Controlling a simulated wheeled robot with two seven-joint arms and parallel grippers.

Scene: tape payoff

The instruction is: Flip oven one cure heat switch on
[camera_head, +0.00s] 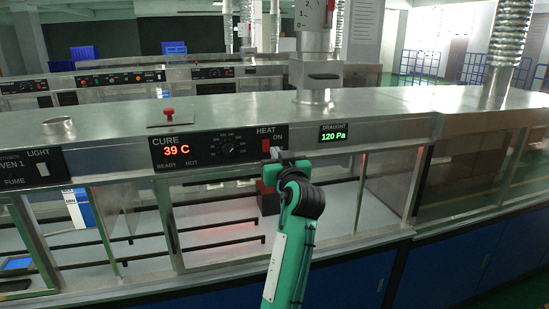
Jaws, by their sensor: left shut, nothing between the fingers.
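The black cure panel (200,151) on the oven's steel front reads "CURE 39 C" in red, with a dial at its middle and READY and HOT labels. The HEAT switch (265,144) sits at the panel's right end, beside the word ON, with a red part showing. My left gripper (272,153) is shut and empty, its tips right at the lower part of the switch and hiding some of it. I cannot tell whether they touch, or how the switch is set. My right gripper is not in view.
A draught display (334,135) reads 120 Pa to the right. A red knob (169,114) stands on the steel top, and a light switch (43,169) is on the left panel. Glass windows lie below the panels. A vertical duct (314,75) rises behind.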

